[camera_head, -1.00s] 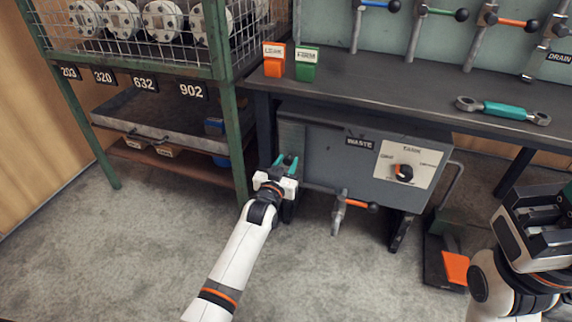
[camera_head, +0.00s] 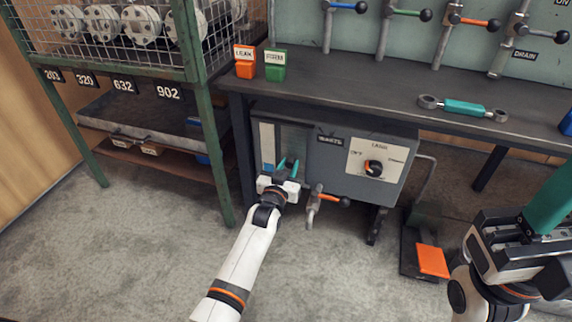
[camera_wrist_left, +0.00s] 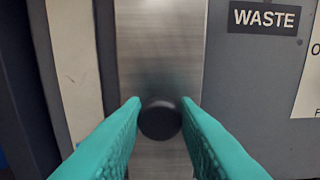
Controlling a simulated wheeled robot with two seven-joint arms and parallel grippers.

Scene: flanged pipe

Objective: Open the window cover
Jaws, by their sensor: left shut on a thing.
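The window cover (camera_head: 294,138) is a brushed metal plate on the front of the grey waste box (camera_head: 330,165). It also shows in the left wrist view (camera_wrist_left: 160,50), with a dark round knob (camera_wrist_left: 160,121) on it. My left gripper (camera_head: 287,165) has its teal fingertips on either side of this knob, shut on it. Left of the cover a pale window strip (camera_head: 267,138) is exposed, bluish at its bottom; it also shows in the left wrist view (camera_wrist_left: 75,60). My right gripper (camera_head: 530,225) is at the lower right, partly cut off, away from the box.
An orange-handled valve (camera_head: 325,199) hangs under the box, just right of my left gripper. A rotary switch (camera_head: 373,167) is on the box's right side. A green-framed rack (camera_head: 214,150) stands at left, a pedal (camera_head: 432,261) on the floor at right. The bench (camera_head: 350,92) is above.

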